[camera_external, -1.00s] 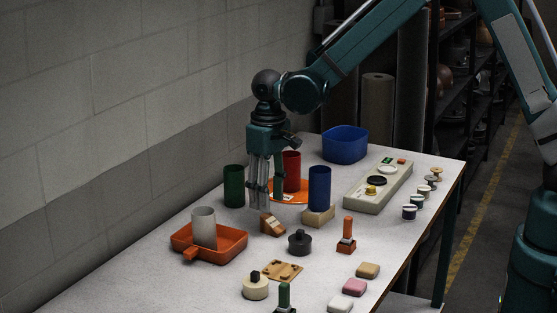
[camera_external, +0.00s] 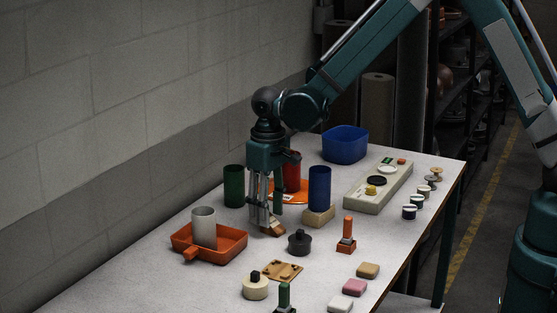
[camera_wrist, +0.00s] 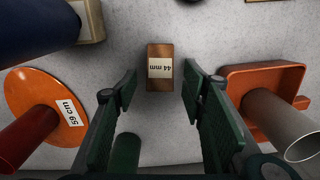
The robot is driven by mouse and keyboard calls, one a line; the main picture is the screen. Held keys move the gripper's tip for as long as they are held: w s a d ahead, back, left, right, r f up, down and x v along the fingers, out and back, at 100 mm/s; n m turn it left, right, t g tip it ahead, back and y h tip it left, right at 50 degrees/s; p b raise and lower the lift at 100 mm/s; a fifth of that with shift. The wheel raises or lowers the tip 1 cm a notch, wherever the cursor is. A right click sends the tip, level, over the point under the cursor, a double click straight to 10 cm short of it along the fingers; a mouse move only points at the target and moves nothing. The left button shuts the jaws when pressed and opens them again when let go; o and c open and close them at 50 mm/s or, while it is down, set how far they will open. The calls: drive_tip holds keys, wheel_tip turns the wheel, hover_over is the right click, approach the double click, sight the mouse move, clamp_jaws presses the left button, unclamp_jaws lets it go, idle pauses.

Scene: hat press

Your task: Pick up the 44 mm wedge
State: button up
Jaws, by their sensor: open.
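The 44 mm wedge (camera_wrist: 160,80) is a small brown wooden block with a white label reading "44 mm". In the wrist view it lies on the table between and slightly beyond the fingers of my gripper (camera_wrist: 158,88), with gaps on both sides. In the external view the wedge (camera_external: 273,229) is partly hidden behind my fingers. My gripper (camera_external: 265,222) points down, open and empty, low over the wedge.
A green cylinder (camera_external: 234,187) and an orange tray (camera_external: 232,243) with a grey cylinder (camera_external: 204,222) stand left. A blue cylinder (camera_external: 319,188) on a wooden block and a red cylinder (camera_external: 293,168) on an orange disc stand close behind. A dark knobbed weight (camera_external: 300,243) sits right.

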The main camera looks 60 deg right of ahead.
sight(273, 224)
drive_tip(key=shift+f, duration=1.55)
drive_tip(key=c, duration=0.9)
